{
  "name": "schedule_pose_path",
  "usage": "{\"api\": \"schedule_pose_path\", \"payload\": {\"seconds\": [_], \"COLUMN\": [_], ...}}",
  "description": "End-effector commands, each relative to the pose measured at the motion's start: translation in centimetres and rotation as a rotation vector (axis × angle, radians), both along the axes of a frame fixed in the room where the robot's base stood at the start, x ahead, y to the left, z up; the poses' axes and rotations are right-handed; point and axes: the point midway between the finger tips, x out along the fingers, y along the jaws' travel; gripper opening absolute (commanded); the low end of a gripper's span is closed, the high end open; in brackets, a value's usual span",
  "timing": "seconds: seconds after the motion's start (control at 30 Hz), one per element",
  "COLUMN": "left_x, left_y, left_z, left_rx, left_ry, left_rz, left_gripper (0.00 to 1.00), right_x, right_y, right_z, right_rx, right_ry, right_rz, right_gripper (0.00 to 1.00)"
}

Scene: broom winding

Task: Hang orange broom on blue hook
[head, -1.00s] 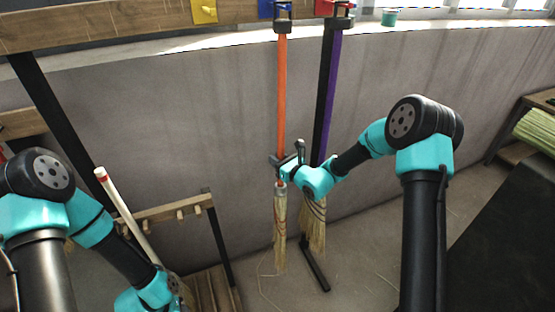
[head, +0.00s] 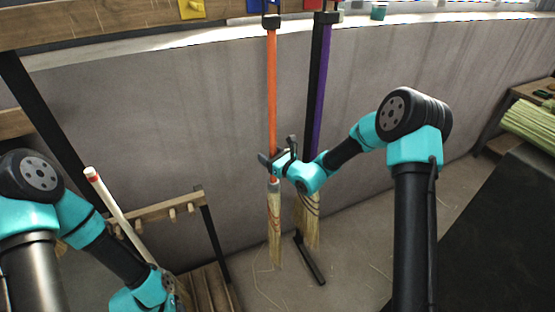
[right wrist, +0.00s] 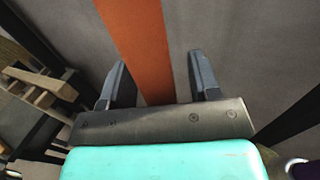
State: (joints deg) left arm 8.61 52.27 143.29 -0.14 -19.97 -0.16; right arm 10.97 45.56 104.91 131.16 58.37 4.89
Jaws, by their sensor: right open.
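The orange broom (head: 271,100) hangs upright against the wall, bristles (head: 274,230) down. Its black top piece (head: 271,21) is just below the blue hook plate (head: 258,5), which the top edge of the head view cuts off, so the hook contact is hidden. My right gripper (head: 268,162) is at the lower handle, just above the bristles. In the right wrist view my right gripper (right wrist: 158,75) is open, with a finger on each side of the orange handle (right wrist: 138,35) and gaps beside it. My left gripper (head: 168,290) is low at left; its fingers are unclear.
A purple broom (head: 322,90) hangs close right of the orange one, below a red plate (head: 312,4). A yellow plate (head: 191,9) is at left. A white red-tipped handle (head: 118,212) leans near my left arm, by a wooden peg rack (head: 165,212).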

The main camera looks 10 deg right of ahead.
Motion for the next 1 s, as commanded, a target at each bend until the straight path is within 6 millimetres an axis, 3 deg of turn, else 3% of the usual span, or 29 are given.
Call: {"api": "schedule_pose_path", "payload": {"seconds": [0.27, 1.0], "left_x": [0.0, 0.0], "left_y": [0.0, 0.0], "left_z": [0.0, 0.0], "left_rx": [0.000, 0.000], "left_ry": [0.000, 0.000], "left_rz": [0.000, 0.000], "left_gripper": [0.37, 0.37], "right_x": [-2.1, -13.6], "right_y": [-1.4, -8.4], "right_z": [0.1, 0.1], "right_rx": [0.001, 0.001], "right_ry": [0.000, -0.001], "right_rz": [-0.002, -0.003], "right_gripper": [0.57, 0.57]}}
